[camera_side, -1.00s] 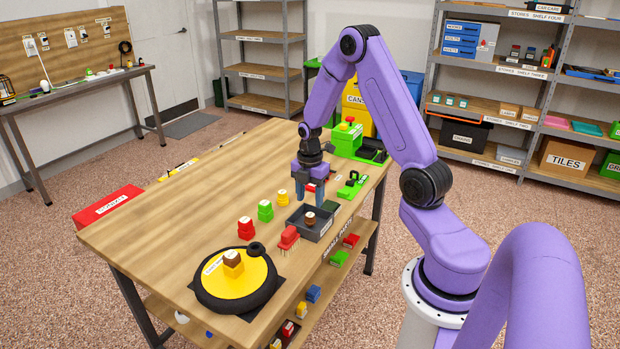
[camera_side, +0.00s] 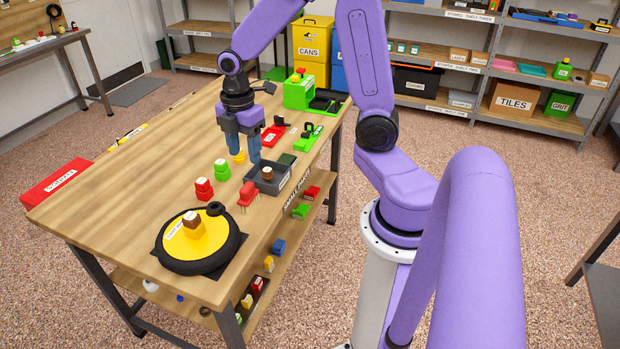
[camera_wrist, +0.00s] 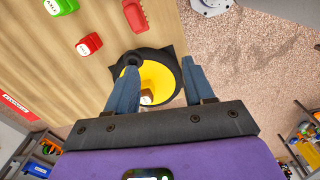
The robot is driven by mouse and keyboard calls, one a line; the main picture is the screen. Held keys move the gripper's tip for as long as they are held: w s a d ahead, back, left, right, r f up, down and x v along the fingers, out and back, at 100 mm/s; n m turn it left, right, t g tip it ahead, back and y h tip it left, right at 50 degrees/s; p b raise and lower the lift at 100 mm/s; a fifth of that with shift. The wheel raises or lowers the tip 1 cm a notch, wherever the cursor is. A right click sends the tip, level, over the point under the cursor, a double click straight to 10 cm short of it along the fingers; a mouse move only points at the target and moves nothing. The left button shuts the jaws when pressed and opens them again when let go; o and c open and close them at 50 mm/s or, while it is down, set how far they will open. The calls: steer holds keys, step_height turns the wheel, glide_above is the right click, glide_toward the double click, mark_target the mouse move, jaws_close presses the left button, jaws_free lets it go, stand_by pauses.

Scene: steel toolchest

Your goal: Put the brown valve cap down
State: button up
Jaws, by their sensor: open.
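One small brown cap-like piece (camera_side: 267,173) sits in the dark grey tray (camera_side: 286,181) near the table's right edge. Another brown piece (camera_side: 191,217) with a pale top sits on a yellow block on the yellow disc (camera_side: 207,243) with a thick black rim. I cannot tell which is the valve cap. My gripper (camera_side: 246,158) is open and points down, behind and left of the tray, with nothing visible between its fingers. In the wrist view the disc (camera_wrist: 160,78) shows beyond the open fingers, the brown piece (camera_wrist: 147,97) on it.
A red piece (camera_side: 204,189), a green piece (camera_side: 222,169) and a partly hidden yellow piece (camera_side: 238,157) stand in a row left of the tray. A red brush-like item (camera_side: 248,195) stands before the tray.

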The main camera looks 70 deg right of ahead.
steer(key=s+a+r+m, duration=0.1)
steer(key=s+a, duration=0.4)
steer(key=s, duration=0.5)
steer(key=s+a+r+m, duration=0.2)
steer(key=s+a, duration=0.3)
steer(key=s, duration=0.5)
steer(key=shift+s+a+r+m, duration=0.25)
steer(key=shift+a+r+m, duration=0.1)
steer(key=shift+r, duration=0.25)
